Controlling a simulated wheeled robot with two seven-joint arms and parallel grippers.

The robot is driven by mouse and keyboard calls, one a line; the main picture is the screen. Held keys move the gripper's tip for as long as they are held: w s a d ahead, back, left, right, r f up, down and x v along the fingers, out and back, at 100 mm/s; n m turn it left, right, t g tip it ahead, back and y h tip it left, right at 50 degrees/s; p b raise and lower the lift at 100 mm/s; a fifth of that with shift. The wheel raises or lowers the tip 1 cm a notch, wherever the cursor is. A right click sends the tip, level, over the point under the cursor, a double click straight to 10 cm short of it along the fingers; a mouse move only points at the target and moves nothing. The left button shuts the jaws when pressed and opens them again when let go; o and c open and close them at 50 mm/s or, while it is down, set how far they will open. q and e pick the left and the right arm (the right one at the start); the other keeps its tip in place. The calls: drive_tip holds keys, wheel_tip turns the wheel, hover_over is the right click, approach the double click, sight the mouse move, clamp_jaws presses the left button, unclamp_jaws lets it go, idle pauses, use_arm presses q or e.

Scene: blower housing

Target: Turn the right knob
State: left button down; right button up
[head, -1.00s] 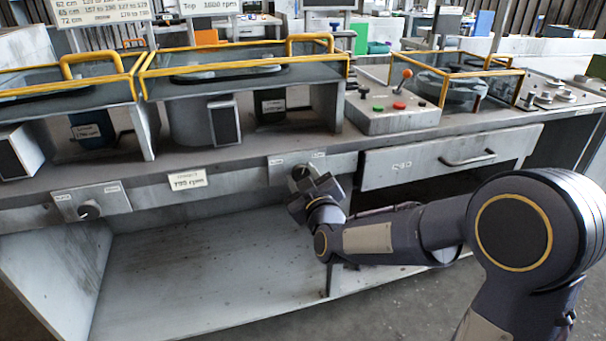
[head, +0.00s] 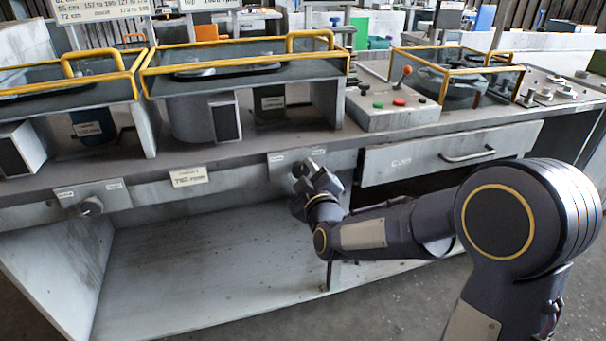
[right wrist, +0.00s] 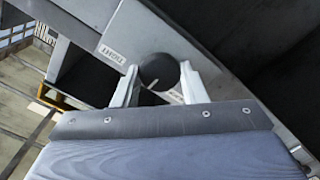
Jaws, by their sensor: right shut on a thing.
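The right knob (right wrist: 157,71) is dark and round with a pale pointer line, and sits on a light metal plate (right wrist: 130,40). In the right wrist view, the two pale fingers of my right gripper (right wrist: 159,79) stand on either side of it and are closed on it. In the head view, my right gripper (head: 309,174) is at the plate (head: 283,162) under the bench top, and it partly hides the knob there. My left gripper is not in view.
Another knob (head: 91,206) is on a plate at the left. A drawer with a handle (head: 467,156) is to the right of my gripper. A control box (head: 392,118) with buttons and yellow-framed covers stand on the bench (head: 235,150). The open shelf below is empty.

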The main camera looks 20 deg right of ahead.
drive_tip(key=o, duration=1)
drive_tip(key=shift+c, duration=0.2)
drive_tip(key=shift+s, duration=0.1)
drive_tip(key=s, duration=0.7)
drive_tip(key=shift+s+p, duration=0.3)
drive_tip(key=shift+p, duration=0.15)
drive_tip(key=shift+d, duration=0.15)
